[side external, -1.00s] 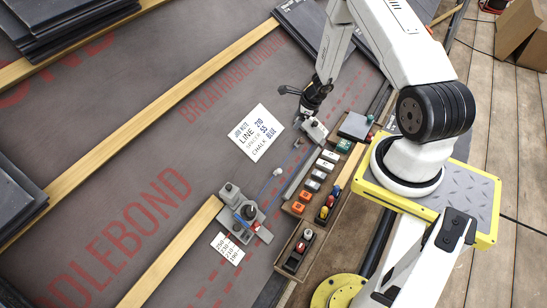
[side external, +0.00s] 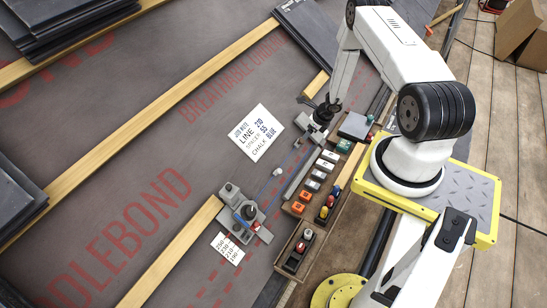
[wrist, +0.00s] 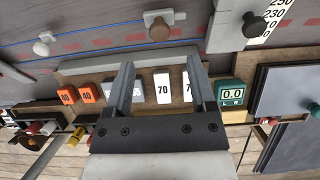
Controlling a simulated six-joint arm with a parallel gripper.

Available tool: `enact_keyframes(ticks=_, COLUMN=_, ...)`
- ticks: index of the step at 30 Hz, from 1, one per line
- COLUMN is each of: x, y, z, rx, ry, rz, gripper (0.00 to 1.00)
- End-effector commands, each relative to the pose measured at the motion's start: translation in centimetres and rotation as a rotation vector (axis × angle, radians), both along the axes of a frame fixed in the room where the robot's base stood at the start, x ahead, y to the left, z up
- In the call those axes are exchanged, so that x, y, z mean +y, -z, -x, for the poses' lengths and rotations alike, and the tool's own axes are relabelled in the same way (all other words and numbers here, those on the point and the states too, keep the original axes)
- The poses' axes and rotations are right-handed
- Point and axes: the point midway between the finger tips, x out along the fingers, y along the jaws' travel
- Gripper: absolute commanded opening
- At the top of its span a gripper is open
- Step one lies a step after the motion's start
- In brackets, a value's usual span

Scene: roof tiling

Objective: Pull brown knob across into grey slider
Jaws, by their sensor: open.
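The brown knob (wrist: 158,30) stands near the top middle of the wrist view, on a light grey piece by the blue line. A grey slider plate (wrist: 226,30) with a dark knob (wrist: 252,25) lies to its right, beside a number scale. My gripper (wrist: 159,62) is open and empty. Its fingertips are apart and short of the brown knob in the picture, over the tray of numbered blocks. In the side view my gripper (side external: 320,118) is low near the far grey block and hides part of it. The brown knob is too small to tell there.
A pale knob (wrist: 41,47) stands left of the brown one. A grey bar (wrist: 85,65), orange blocks (wrist: 88,94), a white 70 block (wrist: 162,88) and a green display block (wrist: 231,93) lie close to the fingers. The job note (side external: 257,132) lies left of my gripper.

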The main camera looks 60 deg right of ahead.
Motion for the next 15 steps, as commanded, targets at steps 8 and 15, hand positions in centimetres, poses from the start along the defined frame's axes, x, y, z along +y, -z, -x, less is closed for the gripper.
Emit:
enact_keyframes(ticks=8, x=0.1, y=2.7, z=-1.1, rx=0.001, ry=-0.003, rz=-0.001, gripper=0.72)
enact_keyframes(ticks=15, x=0.1, y=4.6, z=-1.9, rx=0.0, ry=-0.003, rz=-0.001, gripper=0.72)
